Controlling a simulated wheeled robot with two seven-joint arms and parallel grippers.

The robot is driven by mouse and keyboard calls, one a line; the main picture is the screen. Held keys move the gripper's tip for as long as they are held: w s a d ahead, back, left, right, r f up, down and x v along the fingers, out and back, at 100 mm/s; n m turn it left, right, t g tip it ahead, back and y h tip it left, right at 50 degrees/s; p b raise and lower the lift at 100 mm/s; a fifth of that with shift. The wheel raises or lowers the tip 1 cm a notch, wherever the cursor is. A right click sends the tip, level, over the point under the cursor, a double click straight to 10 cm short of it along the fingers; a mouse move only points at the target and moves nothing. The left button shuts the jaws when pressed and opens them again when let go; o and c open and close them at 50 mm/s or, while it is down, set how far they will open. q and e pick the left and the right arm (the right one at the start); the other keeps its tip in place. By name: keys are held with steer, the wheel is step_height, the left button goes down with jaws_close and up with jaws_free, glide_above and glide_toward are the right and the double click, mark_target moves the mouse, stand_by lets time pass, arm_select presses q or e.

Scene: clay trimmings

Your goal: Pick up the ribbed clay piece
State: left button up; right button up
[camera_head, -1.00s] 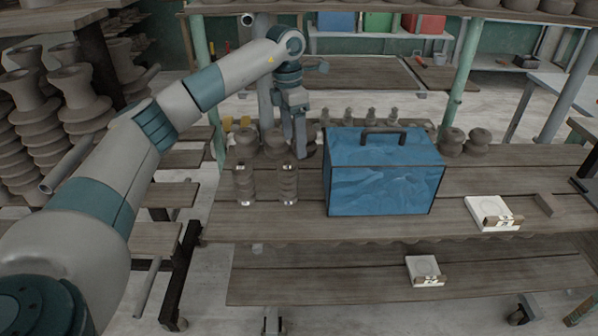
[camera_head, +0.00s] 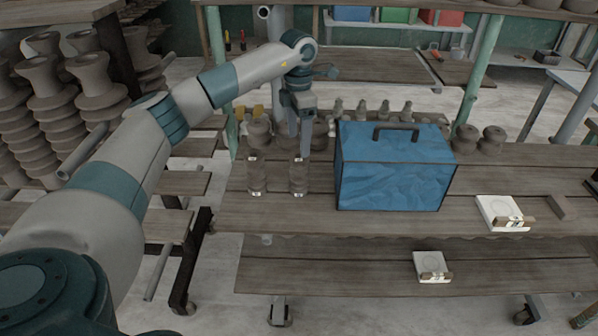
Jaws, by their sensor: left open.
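My left gripper (camera_head: 299,145) points down at the back of the upper plank shelf, left of the blue box, with its fingers apart. Dark, rounded ribbed clay pieces stand there: one (camera_head: 259,132) to the left of the gripper and one (camera_head: 320,136) close behind or beside its fingers, partly hidden by them. I cannot tell whether the fingers touch it, or which piece the task means. Two more ribbed pieces (camera_head: 467,139) stand right of the box. My right gripper is not in view.
The blue box (camera_head: 395,170) with a dark handle stands just right of the gripper. Two clear ribbed cylinders (camera_head: 257,178) (camera_head: 299,178) stand in front of it. Small pale insulator-like pieces (camera_head: 384,110) line up behind the box. A white block (camera_head: 500,212) lies at right.

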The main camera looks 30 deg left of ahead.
mark_target(298, 157)
arm_select(q)
step_height(298, 157, down, 7)
steer(key=shift+r+p, duration=0.1)
steer(key=shift+p, duration=1.1)
steer(key=shift+f, duration=0.45)
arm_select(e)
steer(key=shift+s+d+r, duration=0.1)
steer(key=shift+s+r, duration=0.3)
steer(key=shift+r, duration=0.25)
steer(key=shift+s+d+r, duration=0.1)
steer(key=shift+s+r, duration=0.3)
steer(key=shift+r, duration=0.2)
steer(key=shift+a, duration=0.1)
arm_select(q)
steer(key=shift+w+f+p, duration=0.2)
steer(key=shift+f+p, duration=0.55)
steer(key=shift+p, duration=0.1)
step_height(298, 157, down, 3)
steer(key=shift+w+f+p, duration=0.1)
steer(key=shift+p, duration=0.6)
steer(key=shift+a+f, duration=0.1)
steer(key=shift+f, duration=0.15)
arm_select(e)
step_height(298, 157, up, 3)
arm_select(q)
steer(key=shift+c, duration=0.5)
